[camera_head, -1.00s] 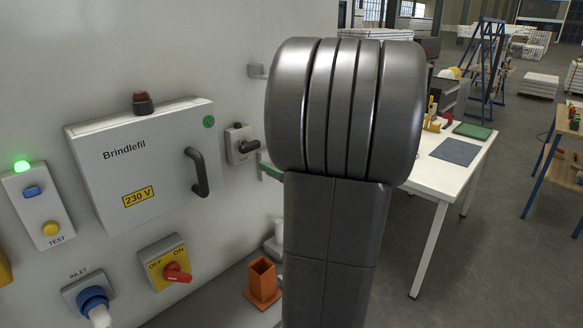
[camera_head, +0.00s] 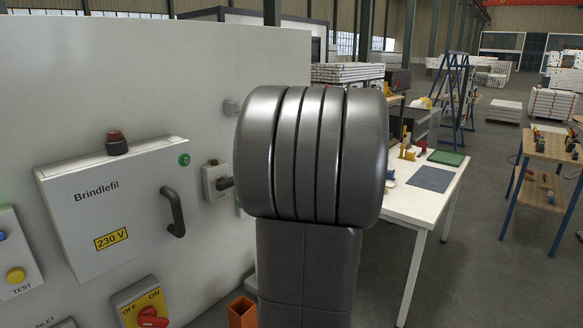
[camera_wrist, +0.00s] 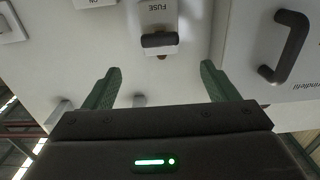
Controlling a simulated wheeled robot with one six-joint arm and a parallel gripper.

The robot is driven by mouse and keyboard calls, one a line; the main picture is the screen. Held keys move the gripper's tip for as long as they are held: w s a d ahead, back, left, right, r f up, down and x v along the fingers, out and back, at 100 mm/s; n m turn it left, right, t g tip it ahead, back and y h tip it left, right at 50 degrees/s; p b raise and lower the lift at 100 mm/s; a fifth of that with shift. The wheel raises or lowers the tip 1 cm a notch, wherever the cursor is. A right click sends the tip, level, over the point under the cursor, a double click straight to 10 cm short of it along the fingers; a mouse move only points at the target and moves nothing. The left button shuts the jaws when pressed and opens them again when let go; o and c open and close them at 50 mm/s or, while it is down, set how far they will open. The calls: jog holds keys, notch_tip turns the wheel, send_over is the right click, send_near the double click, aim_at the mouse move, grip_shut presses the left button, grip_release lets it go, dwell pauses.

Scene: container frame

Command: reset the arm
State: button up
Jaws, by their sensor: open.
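My gripper (camera_wrist: 158,88) shows in the wrist view, its two green fingers spread apart with nothing between them. The wrist view appears upside down. Past the fingers is the white wall panel with a black-handled FUSE switch (camera_wrist: 160,40). My arm's grey links fill the middle of the head view and hide the gripper there. The fuse switch also shows in the head view (camera_head: 217,181), left of my arm.
A closed white Brindlefil box (camera_head: 120,205) with a dark handle (camera_head: 173,212) is on the panel. A red rotary switch (camera_head: 152,318) sits below it. An orange holder (camera_head: 242,313) stands by my arm. A white table (camera_head: 405,205) is at the right.

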jog(key=p+x, duration=0.2)
jog(key=x, duration=0.9)
jog(key=shift+w+a, duration=0.2)
